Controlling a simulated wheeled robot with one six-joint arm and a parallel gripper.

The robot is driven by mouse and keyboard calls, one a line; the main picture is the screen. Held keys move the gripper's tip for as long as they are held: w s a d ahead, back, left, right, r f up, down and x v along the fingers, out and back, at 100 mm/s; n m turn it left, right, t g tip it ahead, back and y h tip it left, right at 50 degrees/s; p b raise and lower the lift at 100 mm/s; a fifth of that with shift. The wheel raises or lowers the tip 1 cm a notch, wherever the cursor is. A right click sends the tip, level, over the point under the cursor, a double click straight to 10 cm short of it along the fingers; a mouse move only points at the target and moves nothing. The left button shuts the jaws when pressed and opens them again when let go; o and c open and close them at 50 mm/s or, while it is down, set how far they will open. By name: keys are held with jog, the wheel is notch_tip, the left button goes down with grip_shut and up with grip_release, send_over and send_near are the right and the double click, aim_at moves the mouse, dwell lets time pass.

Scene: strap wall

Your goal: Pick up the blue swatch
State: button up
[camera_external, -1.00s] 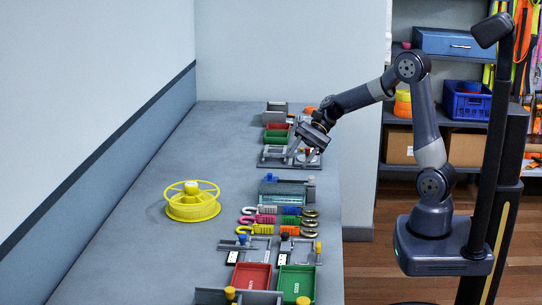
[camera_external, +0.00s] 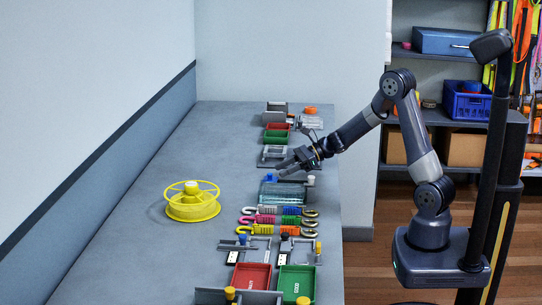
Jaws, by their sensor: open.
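A small blue piece (camera_external: 270,178) shows at the back left edge of a clear, teal-tinted tray (camera_external: 283,192) on the bench. It is too small to tell whether it is the blue swatch or a knob. No other plain blue swatch can be made out. My gripper (camera_external: 283,169) is open and reaches over the bench from the right, with its fingers pointing left and down. Its tips are just behind and right of the blue piece in the picture. I cannot tell whether they touch anything.
Several coloured straps with hooks (camera_external: 278,221) lie in front of the tray. Nearer stand a red bin (camera_external: 250,277) and a green bin (camera_external: 297,281). Grey fixtures (camera_external: 274,153) stand behind my gripper. A yellow reel (camera_external: 192,203) stands left, with bare bench around it.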

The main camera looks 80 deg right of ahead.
aim_at(270, 178)
jog(key=x, duration=0.4)
jog(key=shift+w+a, duration=0.2)
jog(key=shift+a, duration=0.05)
grip_shut()
